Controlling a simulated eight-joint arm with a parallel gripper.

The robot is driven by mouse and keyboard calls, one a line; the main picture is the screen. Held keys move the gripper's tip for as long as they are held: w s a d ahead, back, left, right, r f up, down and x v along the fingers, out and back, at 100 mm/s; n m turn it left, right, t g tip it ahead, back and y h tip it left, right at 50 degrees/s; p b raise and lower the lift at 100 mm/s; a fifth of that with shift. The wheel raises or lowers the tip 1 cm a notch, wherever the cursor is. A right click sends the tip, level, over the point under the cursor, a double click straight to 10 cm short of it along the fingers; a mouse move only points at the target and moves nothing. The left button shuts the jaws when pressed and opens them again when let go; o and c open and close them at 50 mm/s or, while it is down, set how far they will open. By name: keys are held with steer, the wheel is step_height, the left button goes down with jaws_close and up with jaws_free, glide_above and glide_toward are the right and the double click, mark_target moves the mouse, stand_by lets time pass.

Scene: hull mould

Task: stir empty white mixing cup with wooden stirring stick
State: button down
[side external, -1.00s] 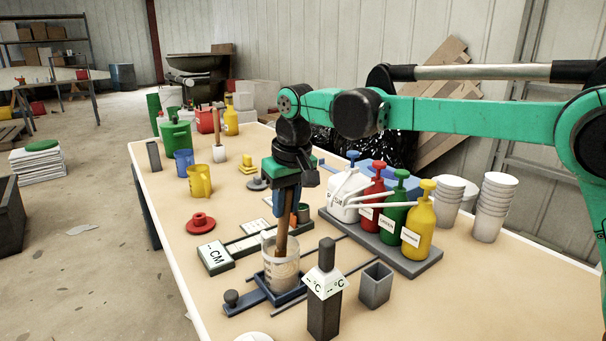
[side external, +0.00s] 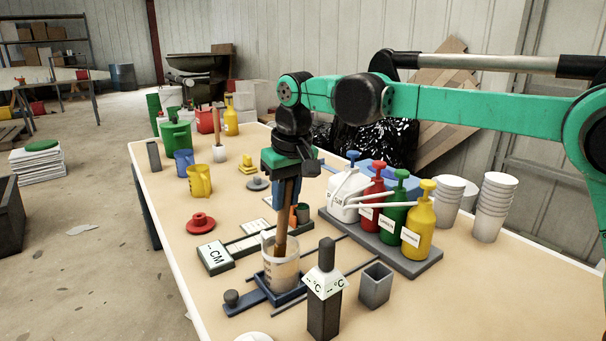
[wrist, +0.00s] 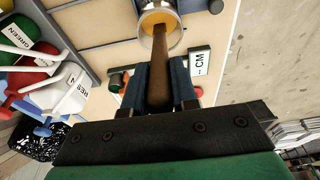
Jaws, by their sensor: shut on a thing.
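The white, see-through mixing cup (side external: 281,266) stands upright in a dark blue holder (side external: 265,296) on the bench. My gripper (side external: 286,196) is above the cup and shut on the brown wooden stirring stick (side external: 282,232), whose lower end is inside the cup. In the wrist view, my gripper (wrist: 160,88) holds the stick (wrist: 159,60) between its blue fingers, and the stick reaches into the cup (wrist: 170,42). The wrist view shows a yellowish tone inside the cup. The stick's lower tip is hard to make out.
A dark post with a °C display (side external: 324,295) stands right of the cup, beside a grey square pot (side external: 376,285). Pump bottles (side external: 417,228) stand on a grey tray (side external: 425,263) behind. A CM-marked block (side external: 216,258) lies to the left. The bench's right front is clear.

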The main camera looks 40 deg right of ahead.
steer(key=shift+w+r+v, duration=0.1)
steer(key=shift+w+v, duration=0.2)
steer(key=shift+v, duration=1.25)
steer(key=shift+w+r+v, duration=0.1)
steer(key=shift+w+v, duration=0.25)
steer(key=shift+v, duration=1.15)
steer(key=shift+w+v, duration=0.3)
steer(key=shift+v, duration=1.25)
